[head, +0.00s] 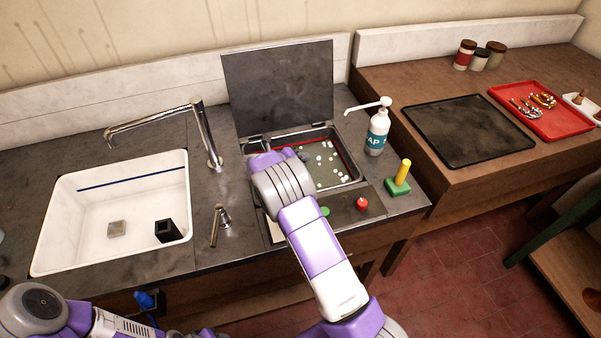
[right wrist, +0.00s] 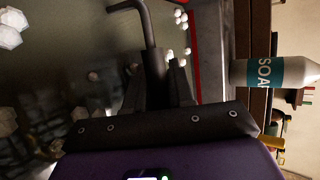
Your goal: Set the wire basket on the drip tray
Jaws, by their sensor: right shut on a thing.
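The drip tray (head: 470,130) is a flat black tray on the wooden counter at right, with nothing on it. My right gripper (head: 262,160) reaches down into the left part of an open tank. In the right wrist view its jaws (right wrist: 160,85) are shut on a dark bent rod (right wrist: 150,28), which looks like the wire basket's handle. The rest of the basket is hard to make out, and my arm hides this spot in the head view. My left arm shows at the lower left; its gripper is out of sight.
The tank (head: 347,184) holds murky liquid with white bits, its lid (head: 278,85) raised behind. A soap bottle (head: 377,132) and a green block with a yellow handle (head: 398,183) stand right of it. A red tray (head: 545,115) lies beyond the drip tray. A white sink (head: 85,215) is at left.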

